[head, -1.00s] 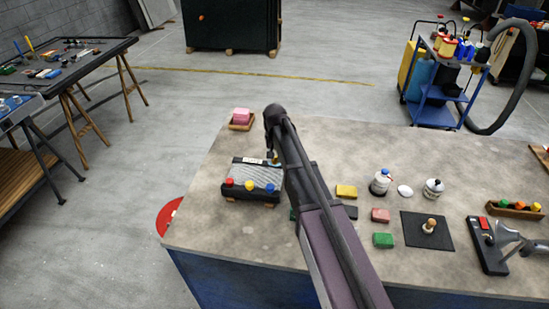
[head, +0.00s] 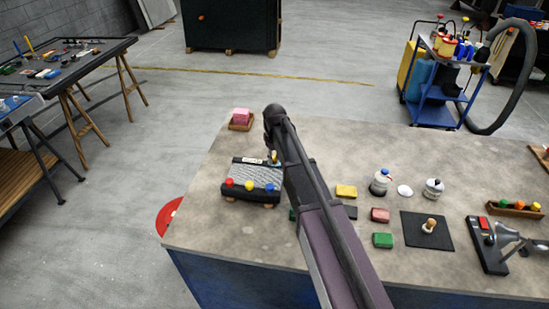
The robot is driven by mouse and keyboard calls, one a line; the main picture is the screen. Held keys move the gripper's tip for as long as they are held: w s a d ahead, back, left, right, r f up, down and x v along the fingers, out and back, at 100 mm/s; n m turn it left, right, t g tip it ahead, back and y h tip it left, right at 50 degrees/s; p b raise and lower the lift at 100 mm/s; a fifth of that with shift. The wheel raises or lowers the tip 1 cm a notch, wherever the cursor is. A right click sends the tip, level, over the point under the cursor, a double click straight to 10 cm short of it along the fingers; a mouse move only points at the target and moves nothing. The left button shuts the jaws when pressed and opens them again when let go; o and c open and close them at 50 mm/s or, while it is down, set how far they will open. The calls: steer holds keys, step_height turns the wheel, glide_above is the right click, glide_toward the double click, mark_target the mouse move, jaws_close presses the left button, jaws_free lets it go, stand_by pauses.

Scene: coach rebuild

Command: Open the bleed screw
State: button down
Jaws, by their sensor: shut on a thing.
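A black radiator-like unit (head: 240,179) with a grey ribbed top and red, yellow and blue knobs along its front edge lies at the left of the bench. At its back right corner stands a small tan upright piece (head: 274,156), which looks like the bleed screw; it is too small to read its turn. My arm reaches in from the bottom and ends over this corner. My gripper (head: 272,148) is at the tan piece, shut on it as far as shows; its fingers are mostly hidden by my own arm.
A pink block in a wooden tray (head: 232,127) stands behind the unit. Coloured blocks, two bottles (head: 380,183), a black mat (head: 410,235) and a red-buttoned device (head: 486,250) lie to the right. The bench front left is clear.

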stand_by(0.3)
steer(key=shift+c, duration=2)
jaws_free()
